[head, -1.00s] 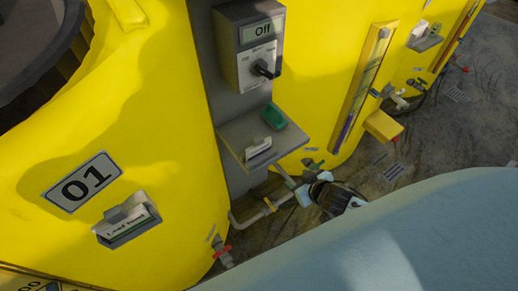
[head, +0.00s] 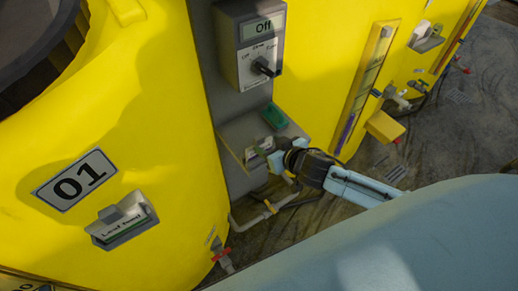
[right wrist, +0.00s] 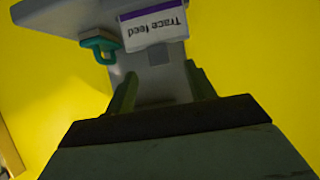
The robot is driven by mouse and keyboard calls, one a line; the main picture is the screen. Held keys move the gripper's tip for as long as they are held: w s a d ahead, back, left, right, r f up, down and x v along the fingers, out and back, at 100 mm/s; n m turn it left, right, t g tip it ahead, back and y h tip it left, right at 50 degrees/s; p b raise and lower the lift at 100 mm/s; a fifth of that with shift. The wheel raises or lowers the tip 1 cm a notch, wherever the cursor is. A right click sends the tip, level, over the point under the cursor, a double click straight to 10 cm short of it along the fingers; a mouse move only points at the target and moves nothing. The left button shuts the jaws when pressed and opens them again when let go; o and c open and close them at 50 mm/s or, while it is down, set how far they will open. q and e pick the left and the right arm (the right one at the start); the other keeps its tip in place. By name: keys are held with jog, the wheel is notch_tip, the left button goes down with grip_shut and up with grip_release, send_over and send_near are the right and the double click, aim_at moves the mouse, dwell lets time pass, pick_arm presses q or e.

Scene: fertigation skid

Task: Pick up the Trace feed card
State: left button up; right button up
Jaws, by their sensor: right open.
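The Trace feed card (right wrist: 153,27) is white with a purple band. It reads upside down in the right wrist view, at a grey holder on the shelf. In the head view the card (head: 251,157) is small and partly hidden by my right gripper. My right gripper (head: 270,158) is at the shelf's front edge, close to the card. In the right wrist view its two green fingers (right wrist: 160,80) are apart, with the card beyond their tips and nothing between them. My left gripper is not in view.
A teal object (head: 274,116) sits on the grey shelf (head: 236,134), under a switch box (head: 250,75) reading Off. A yellow tank marked 01 (head: 150,150) bears a Lead feed card (head: 124,222) in a holder. Pipes with a red valve (head: 222,256) run below.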

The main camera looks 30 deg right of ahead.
aim_at(261, 141)
jog(key=shift+b+x, duration=0.6)
jog(key=shift+x, duration=2)
jog(key=shift+c, duration=0.3)
grip_shut()
